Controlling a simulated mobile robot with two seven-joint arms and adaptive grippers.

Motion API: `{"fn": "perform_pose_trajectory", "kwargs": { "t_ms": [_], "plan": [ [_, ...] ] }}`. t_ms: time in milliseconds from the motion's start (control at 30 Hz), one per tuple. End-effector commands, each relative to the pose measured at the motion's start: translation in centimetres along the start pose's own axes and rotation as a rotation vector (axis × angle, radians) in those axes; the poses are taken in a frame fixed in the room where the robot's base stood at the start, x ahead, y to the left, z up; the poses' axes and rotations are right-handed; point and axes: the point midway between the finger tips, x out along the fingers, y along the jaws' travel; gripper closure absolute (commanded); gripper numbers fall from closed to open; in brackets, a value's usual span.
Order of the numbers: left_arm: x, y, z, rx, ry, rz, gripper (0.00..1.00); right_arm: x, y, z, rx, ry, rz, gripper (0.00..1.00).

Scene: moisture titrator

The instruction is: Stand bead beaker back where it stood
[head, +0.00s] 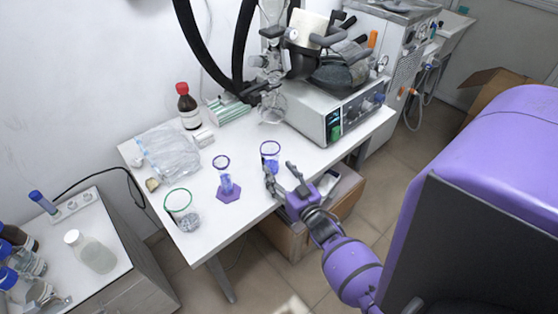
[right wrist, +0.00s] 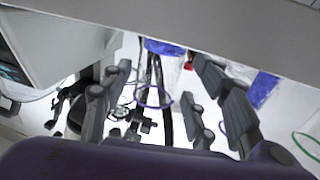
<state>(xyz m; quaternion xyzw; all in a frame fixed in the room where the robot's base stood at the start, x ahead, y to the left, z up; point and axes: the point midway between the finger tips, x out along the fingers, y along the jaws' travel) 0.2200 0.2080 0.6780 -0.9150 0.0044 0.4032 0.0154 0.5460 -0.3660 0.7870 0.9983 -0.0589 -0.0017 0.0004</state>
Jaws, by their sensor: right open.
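A clear beaker with a purple-blue rim and blue contents (head: 270,153) stands on the white table near its front edge. A second purple-rimmed glass vessel (head: 222,163) with blue in it stands at a purple hexagonal pad (head: 230,197). A green-rimmed beaker (head: 182,205) with greyish contents stands at the table's left front. I cannot tell for certain which is the bead beaker. My right gripper (head: 283,174) is open and empty, its fingertips just in front of the right-hand beaker. In the right wrist view a purple rim (right wrist: 155,97) shows between the spread fingers. My left gripper is not in view.
A boxy instrument (head: 325,110) with glassware stands at the table's back right. A brown bottle (head: 188,106) and a clear plastic bag (head: 168,152) are at the back left. A cardboard box (head: 345,198) sits below the table edge. A side cabinet (head: 115,285) holds several bottles.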

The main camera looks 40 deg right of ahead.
Motion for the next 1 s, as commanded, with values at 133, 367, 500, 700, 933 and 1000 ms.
{"fn": "perform_pose_trajectory", "kwargs": {
  "t_ms": [133, 367, 500, 700, 933, 1000],
  "plan": [
    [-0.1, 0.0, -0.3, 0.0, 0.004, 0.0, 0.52, -0.5, 0.0, -0.1, 0.0, 0.001, 0.0, 0.46],
    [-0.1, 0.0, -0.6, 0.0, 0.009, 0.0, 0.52, -1.4, 0.0, -0.1, 0.0, 0.001, -0.001, 0.46],
    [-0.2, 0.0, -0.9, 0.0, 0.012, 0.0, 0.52, -1.8, -0.1, -0.1, 0.001, 0.001, -0.001, 0.46],
    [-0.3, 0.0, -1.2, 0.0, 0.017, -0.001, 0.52, -2.5, -0.1, -0.1, 0.001, 0.001, 0.0, 0.46],
    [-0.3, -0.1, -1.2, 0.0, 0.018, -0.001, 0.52, -2.7, -0.1, 0.0, 0.001, 0.001, -0.001, 0.46],
    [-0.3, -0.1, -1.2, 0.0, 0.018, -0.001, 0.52, -2.7, -0.1, 0.0, 0.001, 0.001, -0.001, 0.46]
  ]
}}
